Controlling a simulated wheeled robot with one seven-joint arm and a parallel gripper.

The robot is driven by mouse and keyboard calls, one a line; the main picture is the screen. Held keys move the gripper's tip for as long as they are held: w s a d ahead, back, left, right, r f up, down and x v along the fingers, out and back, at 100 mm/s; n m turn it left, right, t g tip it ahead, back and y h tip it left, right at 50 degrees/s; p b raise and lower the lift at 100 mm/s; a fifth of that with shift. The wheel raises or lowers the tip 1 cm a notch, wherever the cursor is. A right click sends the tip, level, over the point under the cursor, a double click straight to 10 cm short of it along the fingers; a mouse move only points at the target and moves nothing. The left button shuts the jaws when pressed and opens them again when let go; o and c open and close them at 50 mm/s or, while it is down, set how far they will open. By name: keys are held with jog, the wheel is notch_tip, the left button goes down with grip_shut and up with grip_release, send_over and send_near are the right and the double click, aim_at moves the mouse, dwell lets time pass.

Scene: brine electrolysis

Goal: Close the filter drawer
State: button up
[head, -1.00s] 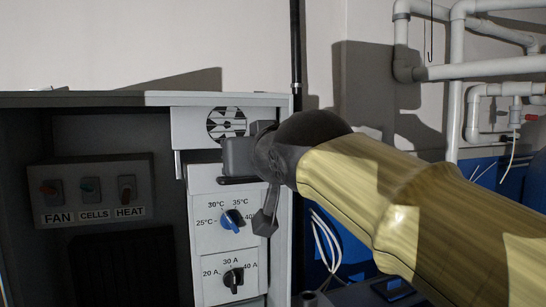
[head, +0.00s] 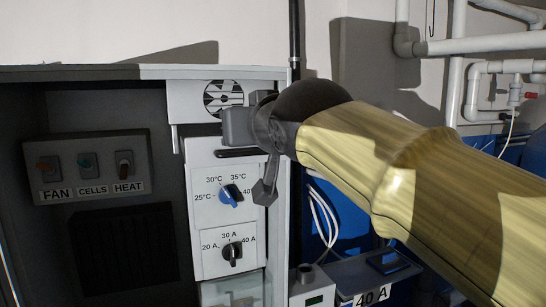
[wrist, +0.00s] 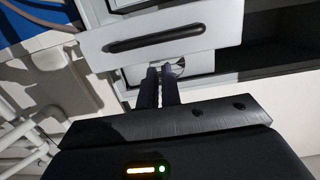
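The white front with a long dark slot (wrist: 155,38), which looks like the filter drawer, fills the top of the wrist view, nearer than the round grille behind it. In the head view a dark slot (head: 238,153) shows just below my gripper (head: 228,125), above the dials. In the wrist view my gripper (wrist: 160,70) has its two fingers side by side with only a thin gap and nothing between them. The fingertips lie over the grille (wrist: 177,66), beside the slotted front's edge. I cannot tell if they touch. How far the drawer stands out is unclear.
The cabinet has a temperature dial (head: 230,195) and a current dial (head: 232,252) below the slot. A switch panel (head: 88,166) sits in the dark recess at left.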

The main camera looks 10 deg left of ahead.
jog(key=w+d+r+n+t+b, duration=0.1)
jog(key=d, duration=0.1)
jog(key=w+d+r+n+t+y+b, duration=0.1)
jog(key=d+r+t, duration=0.1)
jog(key=w+d+r+n+t+b, duration=0.1)
jog(key=d+r, duration=0.1)
jog(key=shift+d+t, duration=0.2)
jog(key=shift+t, duration=0.1)
grip_shut()
jog(key=s+d+r+n+y+b, duration=0.2)
jog(key=d+n+y+b, duration=0.1)
jog(key=n+y, duration=0.3)
jog(key=s+d+f+n+g+y+b, duration=0.1)
jog(key=s+d+f+n+g+b, duration=0.1)
jog(key=f+n+g, duration=0.5)
jog(key=s+d+f+n+g+y+b, duration=0.2)
jog(key=s+f+n+g+b, duration=0.2)
jog(key=n, duration=0.8)
notch_tip(320, 180, down, 3)
jog(key=s+g, duration=0.2)
jog(key=g, duration=0.1)
jog(key=shift+d+n+g, duration=0.3)
jog(key=shift+d+g, duration=0.1)
jog(key=shift+f, duration=0.1)
